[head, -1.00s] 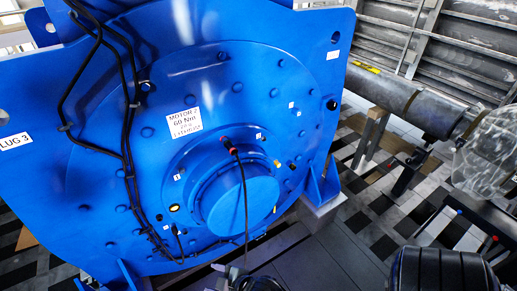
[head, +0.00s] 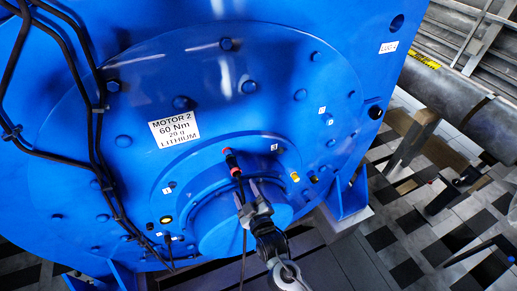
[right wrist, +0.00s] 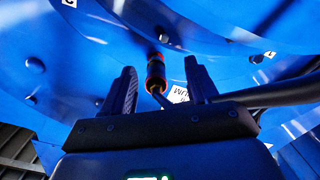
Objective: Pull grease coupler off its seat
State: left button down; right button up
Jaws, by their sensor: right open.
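The grease coupler (head: 232,163), a black sleeve with red rings, sits on the upper rim of the round hub on the blue motor face (head: 215,90). A thin dark hose (head: 243,256) hangs below it. My right gripper (head: 248,188) is open just below the coupler, its fingers pointing up at it. In the right wrist view the coupler (right wrist: 156,72) appears between the two open fingers (right wrist: 160,80), with visible gaps on both sides. I cannot tell how deep it lies between them. The seat under the coupler is hidden. My left gripper is not in view.
A label (head: 175,130) reads MOTOR 2, 60 Nm, 20 g LITHIUM. Yellow and dark fittings (head: 295,178) sit right of the coupler. Black cables (head: 98,110) run down the motor's left side. Several bolts stud the face.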

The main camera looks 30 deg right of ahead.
aim_at(237, 174)
jog(key=shift+w+d+r, duration=0.15)
jog(key=shift+w+r, duration=0.6)
jog(key=shift+w, duration=0.15)
jog(key=shift+w+a+r+t, duration=0.2)
jog(key=shift+a+r, duration=0.05)
jog(key=shift+r, duration=0.15)
jog(key=shift+w+a+r+t, duration=0.15)
jog(key=shift+a+r+t, duration=0.1)
jog(key=shift+r, duration=0.15)
jog(key=shift+a+r+b, duration=0.1)
jog(key=shift+r+b, duration=0.1)
jog(key=shift+b, duration=0.1)
jog(key=shift+w+r, duration=0.2)
jog(key=shift+r, duration=0.05)
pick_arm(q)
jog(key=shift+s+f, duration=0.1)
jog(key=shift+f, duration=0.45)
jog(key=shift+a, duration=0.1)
pick_arm(e)
jog(key=shift+f, duration=0.1)
